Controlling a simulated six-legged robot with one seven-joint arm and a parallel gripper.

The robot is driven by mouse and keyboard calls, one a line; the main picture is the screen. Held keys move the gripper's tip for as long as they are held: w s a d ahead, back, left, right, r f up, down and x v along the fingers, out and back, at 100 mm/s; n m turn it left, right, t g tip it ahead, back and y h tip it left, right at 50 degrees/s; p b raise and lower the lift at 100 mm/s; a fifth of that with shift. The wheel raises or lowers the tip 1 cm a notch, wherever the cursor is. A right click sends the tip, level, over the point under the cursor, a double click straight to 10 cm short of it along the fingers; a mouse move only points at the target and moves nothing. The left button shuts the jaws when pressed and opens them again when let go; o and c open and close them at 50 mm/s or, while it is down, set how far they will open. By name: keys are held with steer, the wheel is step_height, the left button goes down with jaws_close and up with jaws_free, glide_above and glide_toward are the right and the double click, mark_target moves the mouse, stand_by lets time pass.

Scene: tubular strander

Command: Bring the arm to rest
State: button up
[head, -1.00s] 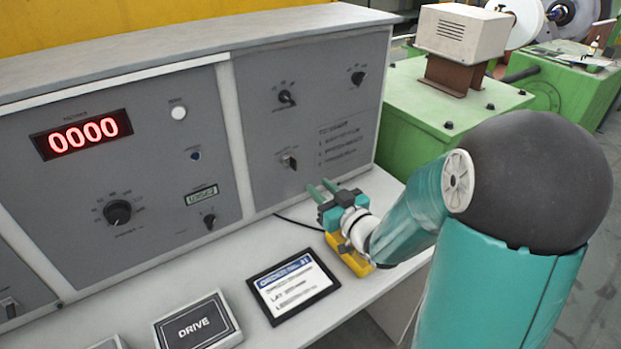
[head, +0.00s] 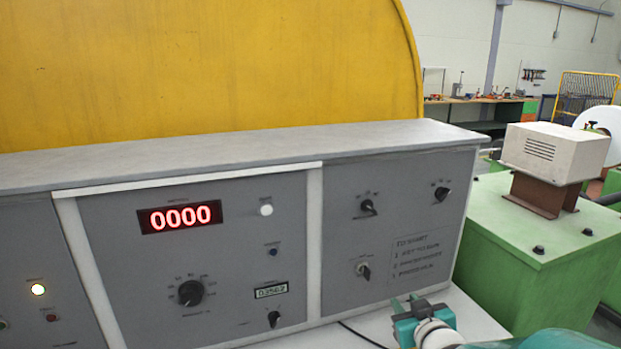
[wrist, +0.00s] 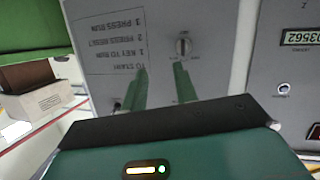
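My gripper (head: 408,305) shows at the lower right of the head view, in front of the right part of the grey control panel (head: 335,225). Most of my arm is below the frame. In the wrist view my gripper's two green fingers (wrist: 160,88) stand apart with nothing between them. They point toward the panel (wrist: 215,60), which appears upside down. The key switch (head: 363,269) is up and left of the fingers in the head view. In the wrist view the key switch (wrist: 183,46) is just beyond the fingertips. The fingers look clear of it, though the exact gap is hard to judge.
The panel has a red 0000 display (head: 180,217), a large knob (head: 190,293) and a lit lamp (head: 38,289). A white desk surface (head: 465,315) lies below it. A green machine housing (head: 530,240) stands at the right. A yellow guard (head: 210,70) rises behind.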

steer(key=s+a+r+m+g, duration=0.1)
steer(key=s+a+r+g, duration=0.1)
steer(key=s, duration=0.9)
steer(key=s+a+r+m+g+h, duration=0.1)
steer(key=s+a+r+g, duration=0.2)
steer(key=s+g, duration=0.4)
steer(key=s, duration=0.4)
steer(key=shift+s+a+r+m, duration=0.2)
steer(key=shift+s+a+m, duration=0.1)
steer(key=shift+a, duration=0.1)
